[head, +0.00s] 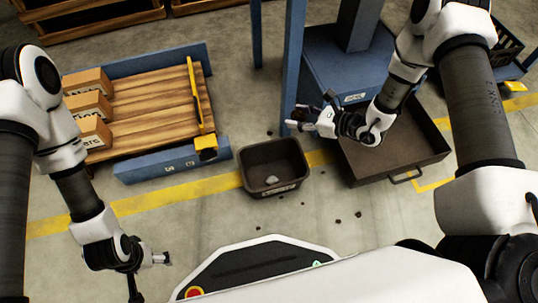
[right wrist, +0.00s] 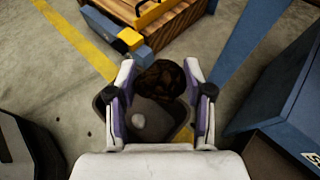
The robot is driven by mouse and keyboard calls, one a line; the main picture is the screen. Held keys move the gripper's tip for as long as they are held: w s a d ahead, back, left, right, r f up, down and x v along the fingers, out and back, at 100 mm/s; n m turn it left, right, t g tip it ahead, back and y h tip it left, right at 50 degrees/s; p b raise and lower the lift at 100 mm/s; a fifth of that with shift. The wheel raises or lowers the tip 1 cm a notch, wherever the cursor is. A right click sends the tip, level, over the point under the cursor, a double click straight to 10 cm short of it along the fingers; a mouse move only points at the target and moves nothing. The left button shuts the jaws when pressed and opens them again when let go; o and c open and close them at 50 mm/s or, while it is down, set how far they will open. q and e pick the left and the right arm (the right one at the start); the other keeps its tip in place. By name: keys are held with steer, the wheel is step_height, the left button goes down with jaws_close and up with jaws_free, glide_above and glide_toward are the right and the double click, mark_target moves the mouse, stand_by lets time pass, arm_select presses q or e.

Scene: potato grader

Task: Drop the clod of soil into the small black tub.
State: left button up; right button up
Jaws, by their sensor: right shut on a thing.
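The small black tub (head: 275,190) stands on the floor at the centre of the head view, with a pale lump (head: 271,180) inside. My right gripper (head: 304,116) is up and to the right of the tub in that view. In the right wrist view my right gripper (right wrist: 162,92) is shut on the clod of soil (right wrist: 162,76), a dark brown lump between its fingertips. The tub (right wrist: 152,112) shows below and beyond the clod there, partly hidden by it. My left gripper (head: 160,258) is at the lower left, small and dark; its opening is unclear.
A large brown tray (head: 385,178) with a handle lies right of the tub, by a blue machine (head: 345,75). A wooden pallet (head: 145,118) with several cardboard boxes (head: 90,105) is at the left. Small dark crumbs lie on the floor around the tub.

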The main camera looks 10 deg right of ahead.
steer(key=a+f+b, duration=0.3)
steer(key=f, duration=0.7)
steer(key=s+a+f+b, duration=0.1)
steer(key=a+f+b, duration=0.2)
steer(key=f, duration=0.7)
steer(key=shift+f, duration=0.4)
steer(key=shift+s, duration=0.1)
steer(key=o, duration=1.2)
steer(key=shift+o, duration=0.2)
steer(key=shift+d, duration=0.1)
step_height(320, 180, up, 5)
glide_above(307, 177)
steer(key=shift+f, duration=0.2)
